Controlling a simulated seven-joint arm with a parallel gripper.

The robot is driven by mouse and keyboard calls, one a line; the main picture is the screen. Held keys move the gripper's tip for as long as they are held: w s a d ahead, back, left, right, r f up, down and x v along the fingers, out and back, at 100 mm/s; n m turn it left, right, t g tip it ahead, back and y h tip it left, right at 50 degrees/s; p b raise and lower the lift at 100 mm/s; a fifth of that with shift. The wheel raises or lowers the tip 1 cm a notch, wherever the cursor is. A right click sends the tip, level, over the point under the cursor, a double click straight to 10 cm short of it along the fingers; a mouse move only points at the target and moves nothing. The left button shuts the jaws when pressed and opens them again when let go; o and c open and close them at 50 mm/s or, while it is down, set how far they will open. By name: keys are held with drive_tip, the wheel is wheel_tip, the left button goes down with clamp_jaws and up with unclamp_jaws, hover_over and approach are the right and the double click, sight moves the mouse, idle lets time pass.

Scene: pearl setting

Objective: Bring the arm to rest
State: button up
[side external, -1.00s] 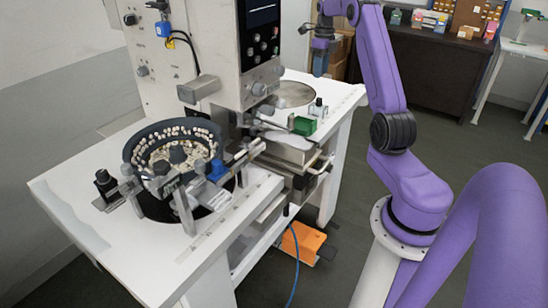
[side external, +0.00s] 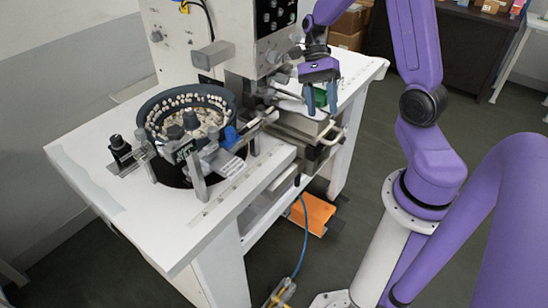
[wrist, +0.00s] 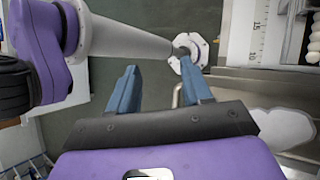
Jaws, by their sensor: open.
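My gripper (side external: 321,106) has two blue fingers spread apart, with nothing between them in the wrist view (wrist: 158,80). I cannot tell how far the fingers are above the machine's work area. My purple arm rises from a pale column at the right of the side external view.
A white table (side external: 120,200) carries a tall machine (side external: 225,45) and a dark round bowl (side external: 150,112) of pale beads. A grey metal plate (wrist: 275,88) lies right of the fingers in the wrist view. An orange pedal (side external: 313,213) and blue hose (side external: 304,245) are below. Open floor shows between table and column.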

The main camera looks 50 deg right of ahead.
drive_tip(key=s+a+r+n+t+h, duration=0.1)
drive_tip(key=s+a+n, duration=0.5)
drive_tip(key=n, duration=0.8)
drive_tip(key=s+a+r+n+t+h, duration=0.2)
drive_tip(key=s+a+n+t+h, duration=0.2)
drive_tip(key=n, duration=1.1)
drive_tip(key=s+a, duration=0.3)
drive_tip(key=a, duration=0.1)
drive_tip(key=shift+s+r+t, duration=0.15)
drive_tip(key=shift+s+t, duration=0.1)
drive_tip(key=shift+t, duration=0.15)
